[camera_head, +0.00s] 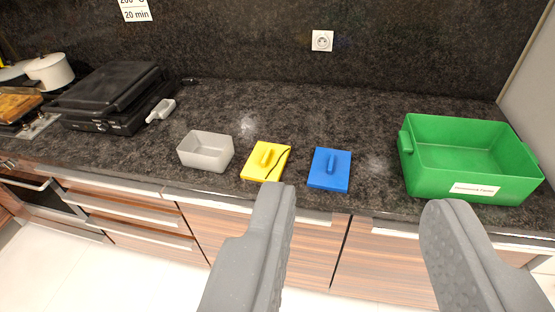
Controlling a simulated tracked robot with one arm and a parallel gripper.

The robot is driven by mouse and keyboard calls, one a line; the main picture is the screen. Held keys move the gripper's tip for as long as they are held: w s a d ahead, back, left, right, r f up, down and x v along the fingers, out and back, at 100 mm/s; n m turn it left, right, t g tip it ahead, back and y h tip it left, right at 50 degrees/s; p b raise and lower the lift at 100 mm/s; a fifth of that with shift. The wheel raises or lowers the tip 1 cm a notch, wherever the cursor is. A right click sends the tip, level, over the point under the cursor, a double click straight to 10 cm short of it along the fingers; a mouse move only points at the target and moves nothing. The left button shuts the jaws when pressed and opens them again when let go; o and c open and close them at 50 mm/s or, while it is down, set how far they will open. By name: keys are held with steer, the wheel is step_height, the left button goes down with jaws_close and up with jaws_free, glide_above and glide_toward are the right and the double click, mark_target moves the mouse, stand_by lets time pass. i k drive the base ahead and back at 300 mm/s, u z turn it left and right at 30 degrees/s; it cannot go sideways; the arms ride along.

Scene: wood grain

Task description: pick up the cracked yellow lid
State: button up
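The yellow lid (253,169) lies flat on the dark countertop, left of the picture's middle. It has a raised handle on top and a dark crack line across its right side. My gripper (355,203) is open, with its two grey fingers wide apart in the foreground. Nothing is between the fingertips except the view of the counter front. The fingers appear nearer to the camera than the lid and do not touch it. The left fingertip shows just below and right of the lid in the picture.
A blue lid (329,180) lies right of the yellow one. A grey open container (206,152) stands to its left. A labelled green crate (470,180) stands at the right. A black grill (112,92) and a white pot (49,71) are at the left. Counter behind the lids is clear.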

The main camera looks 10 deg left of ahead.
mark_target(266, 162)
steer(key=z, duration=0.1)
steer(key=i, duration=1)
steer(key=u, duration=0.1)
